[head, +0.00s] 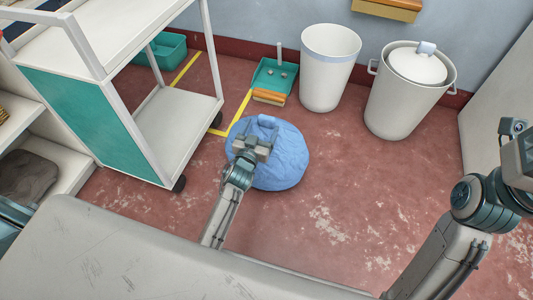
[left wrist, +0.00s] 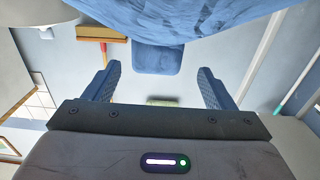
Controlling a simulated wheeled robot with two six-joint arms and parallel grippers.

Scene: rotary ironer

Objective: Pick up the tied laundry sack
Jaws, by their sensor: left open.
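The tied laundry sack (head: 290,160) is a round blue cloth bundle on the red floor, with its tied neck (head: 267,121) on top. My left gripper (head: 257,138) is over the sack at the neck, with its fingers apart. In the left wrist view, the sack (left wrist: 190,15) fills the top and its blue neck (left wrist: 157,58) shows between and beyond the two open fingers of the left gripper (left wrist: 157,75). I see no finger closed on the cloth. My right arm is at the right edge of the head view; its fingers do not show.
A white trolley (head: 165,120) with a teal panel stands left of the sack. A teal dustpan (head: 272,75) with an orange brush (head: 269,97), a white bin (head: 328,70) and a lidded pail (head: 400,100) stand behind. Floor right of the sack is clear.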

